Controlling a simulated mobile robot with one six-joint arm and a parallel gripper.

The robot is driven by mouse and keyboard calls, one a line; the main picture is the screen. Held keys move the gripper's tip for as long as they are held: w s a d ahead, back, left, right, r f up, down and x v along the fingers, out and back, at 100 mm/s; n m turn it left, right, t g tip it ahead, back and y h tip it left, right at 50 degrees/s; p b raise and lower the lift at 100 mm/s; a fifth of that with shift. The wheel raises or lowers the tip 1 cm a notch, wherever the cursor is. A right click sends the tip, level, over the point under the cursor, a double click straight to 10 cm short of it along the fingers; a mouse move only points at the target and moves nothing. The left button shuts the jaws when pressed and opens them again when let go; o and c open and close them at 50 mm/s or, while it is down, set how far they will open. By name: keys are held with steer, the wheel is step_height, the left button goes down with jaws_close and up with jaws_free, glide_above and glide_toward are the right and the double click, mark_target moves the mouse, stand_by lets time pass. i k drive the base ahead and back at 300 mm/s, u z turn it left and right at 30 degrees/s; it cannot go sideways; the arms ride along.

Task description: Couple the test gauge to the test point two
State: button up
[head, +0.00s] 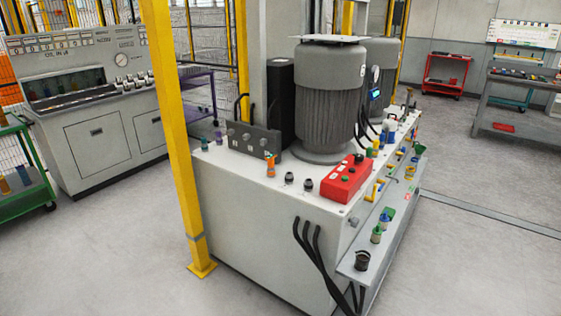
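A grey hydraulic power unit (240,240) stands in the middle of the head view. No readable label shows which point is test point two. My gripper is not in view.
A yellow post (180,140) stands close at the unit's left front corner. A red box (346,178) sits on top. A side shelf (385,235) carries several small parts, and black hoses (315,255) hang at the front. Floor is clear at front left and right.

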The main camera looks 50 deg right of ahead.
mark_target(270, 158)
steer(key=u, duration=1.45)
steer(key=k, duration=0.1)
steer(key=z, duration=2.95)
steer(key=k, duration=0.9)
steer(key=u, duration=0.2)
steer(key=i, duration=0.9)
steer(key=z, duration=0.05)
